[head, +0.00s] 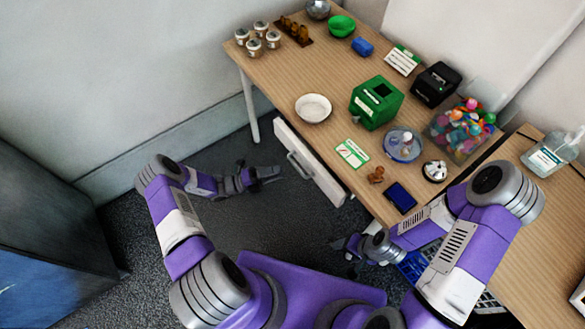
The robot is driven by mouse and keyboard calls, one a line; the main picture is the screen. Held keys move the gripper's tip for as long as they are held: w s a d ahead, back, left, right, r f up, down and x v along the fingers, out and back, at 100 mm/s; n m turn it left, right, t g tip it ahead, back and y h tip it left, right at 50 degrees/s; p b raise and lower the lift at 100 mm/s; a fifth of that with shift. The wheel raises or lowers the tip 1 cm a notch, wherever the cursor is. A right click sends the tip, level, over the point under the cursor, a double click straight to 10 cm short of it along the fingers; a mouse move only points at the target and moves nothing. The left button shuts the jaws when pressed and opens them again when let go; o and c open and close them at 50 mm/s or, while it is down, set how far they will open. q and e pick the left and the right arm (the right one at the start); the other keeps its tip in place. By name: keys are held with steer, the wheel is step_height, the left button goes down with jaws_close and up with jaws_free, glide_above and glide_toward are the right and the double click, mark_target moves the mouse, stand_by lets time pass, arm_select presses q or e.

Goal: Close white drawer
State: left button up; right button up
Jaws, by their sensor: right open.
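The white drawer (313,167) is under the wooden table's front edge. Its white front panel with a grey handle (298,165) shows; the table top hides most of the rest, so how far it stands out is hard to judge. My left gripper (274,174) is left of the handle, pointing toward the drawer front, with a small gap between them. Its fingers are too small to tell open from shut. My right gripper (342,244) is low, below the drawer's right end and apart from it. It is open, with no object visible in it.
The wooden table (290,85) holds a white bowl (313,108), a green box (377,102), a blue phone-like item (400,197) and a clear bin of colourful balls (462,128). A blue crate (412,267) is partly hidden by my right arm. Floor left of the drawer is clear.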

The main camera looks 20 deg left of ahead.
arm_select(q)
steer(key=x, duration=0.6)
steer(key=shift+d, duration=0.25)
jaws_close()
